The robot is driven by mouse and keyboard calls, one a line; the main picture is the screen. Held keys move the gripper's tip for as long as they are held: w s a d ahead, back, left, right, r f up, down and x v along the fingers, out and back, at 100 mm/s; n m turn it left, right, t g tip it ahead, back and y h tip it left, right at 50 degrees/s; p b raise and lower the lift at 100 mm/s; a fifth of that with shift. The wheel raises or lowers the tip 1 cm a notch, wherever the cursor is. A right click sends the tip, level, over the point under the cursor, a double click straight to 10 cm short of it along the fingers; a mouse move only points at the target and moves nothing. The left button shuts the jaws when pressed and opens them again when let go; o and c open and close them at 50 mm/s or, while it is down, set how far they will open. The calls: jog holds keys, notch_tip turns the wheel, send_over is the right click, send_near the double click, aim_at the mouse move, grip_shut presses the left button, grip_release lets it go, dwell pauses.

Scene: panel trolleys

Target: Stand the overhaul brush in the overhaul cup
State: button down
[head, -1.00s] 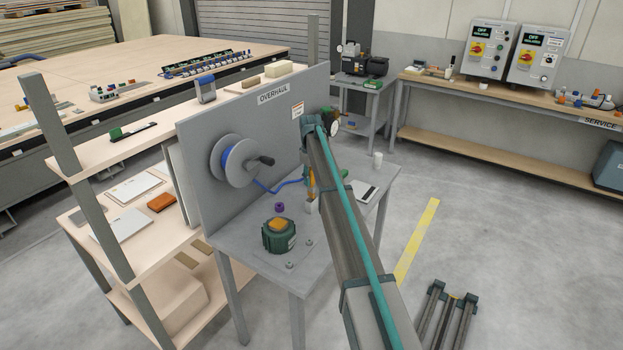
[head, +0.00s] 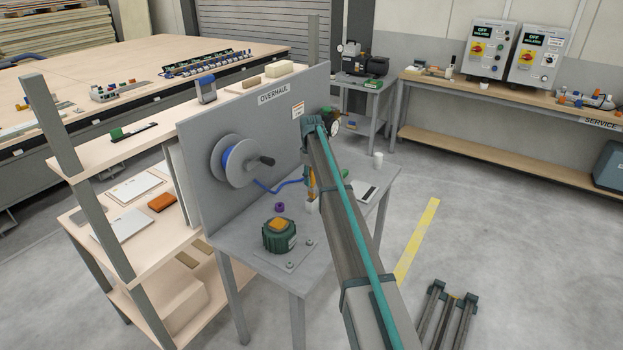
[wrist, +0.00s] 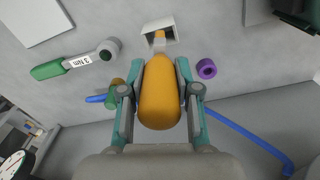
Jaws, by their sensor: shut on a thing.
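My gripper (wrist: 160,75) is shut on the thick orange handle of the brush (wrist: 160,95). In the wrist view the brush points away from me, with its narrow lighter end at the mouth of a square pale cup (wrist: 168,23). I cannot tell how far the tip is inside. In the head view the orange brush (head: 312,186) shows beside my arm, upright or nearly so, just above the cup (head: 312,206) on the grey overhaul table (head: 240,237). The gripper is mostly hidden there behind my arm.
A purple ring (wrist: 206,69) lies right of the cup, and a green-handled tool (wrist: 75,65) lies left. A blue hose (wrist: 245,135) runs close by from the reel (head: 232,162) on the upright panel (head: 290,110). A green-and-orange unit (head: 279,236) stands at the table's front.

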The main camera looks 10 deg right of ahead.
jog(key=shift+f, duration=0.5)
jog(key=shift+r, duration=0.5)
jog(key=s+m, duration=0.6)
jog(key=s, duration=3.2)
jog(key=w+r+m+p, duration=0.2)
jog(key=w, duration=1)
jog(key=w+r+m+p, duration=0.1)
jog(key=w+r+m, duration=0.1)
jog(key=w, duration=1.1)
jog(key=w+r+m+p, duration=0.2)
jog(key=w+m, duration=0.1)
jog(key=w, duration=0.9)
jog(key=shift+w+r+p, duration=0.1)
jog(key=shift+w+p, duration=0.2)
jog(key=shift+w+m, duration=0.35)
jog(key=shift+m, duration=0.15)
jog(key=shift+s+m, duration=0.2)
jog(key=shift+m, duration=0.3)
